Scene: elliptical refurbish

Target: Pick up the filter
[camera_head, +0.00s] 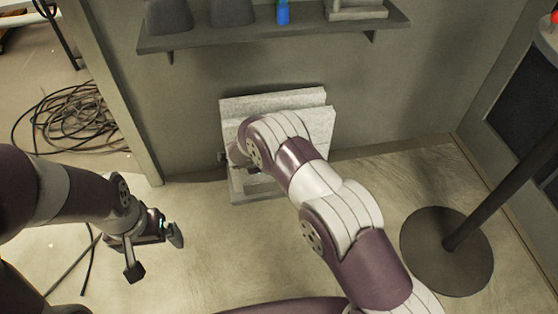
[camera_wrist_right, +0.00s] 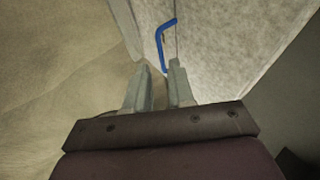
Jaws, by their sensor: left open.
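A light grey, rough-faced panel (camera_head: 270,103), which looks like the filter, stands upright in a low holder against the wall. Another pale slab edge shows beside it. In the right wrist view a blue bent handle (camera_wrist_right: 161,45) lies along the rough panel (camera_wrist_right: 235,50). My right gripper (camera_wrist_right: 162,80) is at the lower end of this handle, its fingers a narrow gap apart; whether they grip anything is unclear. In the head view my right arm hides that gripper and part of the panel. My left gripper (camera_head: 154,254) is open and empty above the floor at left.
A wall shelf (camera_head: 270,36) with dark objects and a blue bottle (camera_head: 283,12) is above the panel. A round-based stand (camera_head: 446,262) is at right. A coiled cable (camera_head: 75,118) lies at left. Floor between my arms is clear.

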